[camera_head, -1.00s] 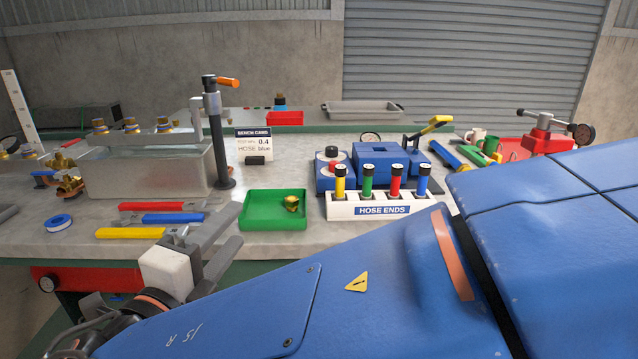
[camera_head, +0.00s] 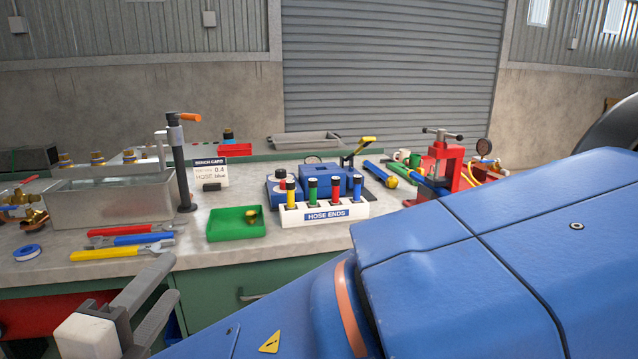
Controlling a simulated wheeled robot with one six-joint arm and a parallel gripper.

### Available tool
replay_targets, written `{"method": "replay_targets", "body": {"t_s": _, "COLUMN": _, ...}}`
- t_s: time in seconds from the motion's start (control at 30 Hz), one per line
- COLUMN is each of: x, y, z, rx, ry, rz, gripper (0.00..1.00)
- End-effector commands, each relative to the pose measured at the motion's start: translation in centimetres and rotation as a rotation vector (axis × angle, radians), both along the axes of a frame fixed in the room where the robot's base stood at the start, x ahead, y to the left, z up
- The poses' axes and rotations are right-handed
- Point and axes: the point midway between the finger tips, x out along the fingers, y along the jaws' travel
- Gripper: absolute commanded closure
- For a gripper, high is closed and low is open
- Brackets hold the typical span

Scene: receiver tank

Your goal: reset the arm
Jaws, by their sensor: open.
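My gripper (camera_head: 160,294) is at the lower left of the head view, in front of the bench's front edge. Its two grey fingers are apart, with nothing visible between them. My blue arm (camera_head: 470,260) stretches from the lower right across the bottom of the view and hides the right front of the bench.
The bench (camera_head: 120,268) holds a metal tank (camera_head: 115,192), several wrenches (camera_head: 125,240), a green tray (camera_head: 236,225) with a brass fitting, a HOSE ENDS rack (camera_head: 325,214), a blue block (camera_head: 322,172) and a red vise (camera_head: 442,165). Green drawers (camera_head: 215,298) lie below the edge.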

Motion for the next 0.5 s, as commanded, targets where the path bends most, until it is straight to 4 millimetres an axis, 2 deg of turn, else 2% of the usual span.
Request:
{"method": "replay_targets", "body": {"t_s": 0.27, "x": 2.0, "y": -2.1, "z": -0.4, "rx": 0.066, "ry": 0.034, "rz": -0.046, "gripper": 0.56}}
{"method": "replay_targets", "body": {"t_s": 0.5, "x": 4.7, "y": -5.2, "z": -1.0, "rx": 0.172, "ry": 0.081, "rz": -0.119, "gripper": 0.56}}
